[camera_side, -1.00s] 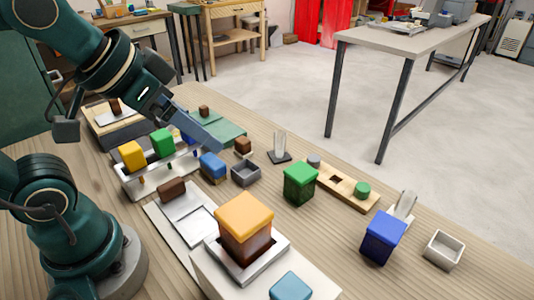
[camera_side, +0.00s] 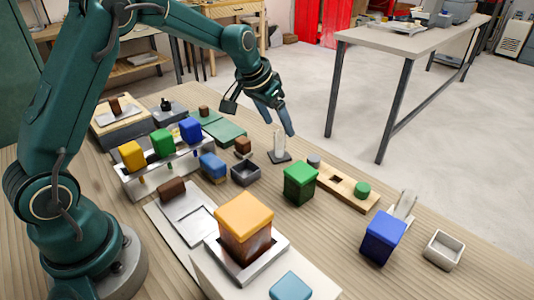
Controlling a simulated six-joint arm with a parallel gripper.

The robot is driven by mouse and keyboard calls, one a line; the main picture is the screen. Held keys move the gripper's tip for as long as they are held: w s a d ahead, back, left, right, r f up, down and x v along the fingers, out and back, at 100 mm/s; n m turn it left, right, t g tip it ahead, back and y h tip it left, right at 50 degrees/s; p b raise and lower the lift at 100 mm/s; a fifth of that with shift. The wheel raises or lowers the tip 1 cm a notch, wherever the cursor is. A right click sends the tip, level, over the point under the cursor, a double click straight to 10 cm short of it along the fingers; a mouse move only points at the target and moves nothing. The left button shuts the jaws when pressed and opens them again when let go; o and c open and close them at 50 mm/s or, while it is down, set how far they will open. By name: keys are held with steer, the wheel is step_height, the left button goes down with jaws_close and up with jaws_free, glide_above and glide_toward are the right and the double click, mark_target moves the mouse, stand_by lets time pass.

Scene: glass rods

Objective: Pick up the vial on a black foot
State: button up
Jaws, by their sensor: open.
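The vial (camera_side: 279,142) is a clear, upright glass tube on a flat black foot (camera_side: 280,157), near the back edge of the wooden table. My gripper (camera_side: 281,129) is open, with its fingers pointing down near the top of the vial. One finger shows in front of or beside the glass. I cannot tell from this view whether the vial is between the fingers or whether they touch it.
A dark open box (camera_side: 245,173) and a small brown block (camera_side: 243,146) stand left of the vial. A green-topped block (camera_side: 300,183) stands in front. A wooden strip (camera_side: 340,186) with a green peg runs to the right. Past the table's back edge is open floor.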

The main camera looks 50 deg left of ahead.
mark_target(280, 140)
step_height(280, 140, down, 2)
steer(key=shift+s+a, duration=0.1)
steer(key=shift+a, duration=0.05)
steer(key=shift+x, duration=2.25)
jaws_close()
